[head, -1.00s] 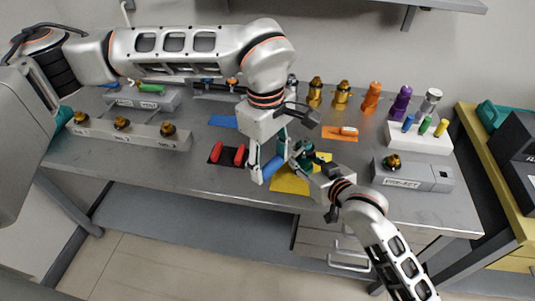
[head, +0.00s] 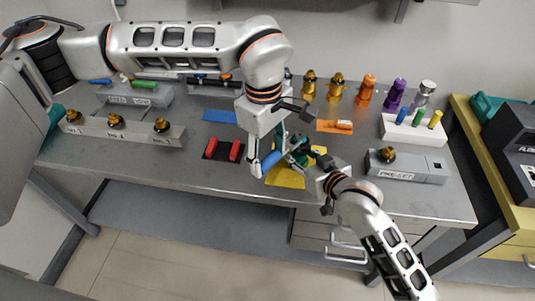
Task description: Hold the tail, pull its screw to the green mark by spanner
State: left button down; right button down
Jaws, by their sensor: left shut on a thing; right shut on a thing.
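My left gripper (head: 264,160) comes down over the middle of the bench and is shut on a blue cylindrical piece (head: 271,161), perhaps the spanner's handle. My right gripper (head: 308,168) reaches in from the lower right, just right of the blue piece. It is shut on a dark green part (head: 299,157), perhaps the tail, above a yellow mat (head: 286,179). The two held things are very close; I cannot tell whether they touch. The screw and the green mark cannot be made out, and the grippers cover much of this area.
Two red pieces (head: 235,151) lie on a black mat at left. A long grey block with brass knobs (head: 115,125) stands further left. A grey block with a brass knob (head: 408,165) and a white rack (head: 412,130) are at right. Gold, orange and purple fittings (head: 366,91) line the back.

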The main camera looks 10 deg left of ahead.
pick_arm(q)
jog(key=shift+w+d, duration=0.4)
jog(key=shift+w, duration=0.25)
jog(key=shift+w+d, duration=0.35)
jog(key=shift+w, duration=0.25)
dwell(1.0)
jog(key=c, duration=1.6)
grip_release()
grip_shut()
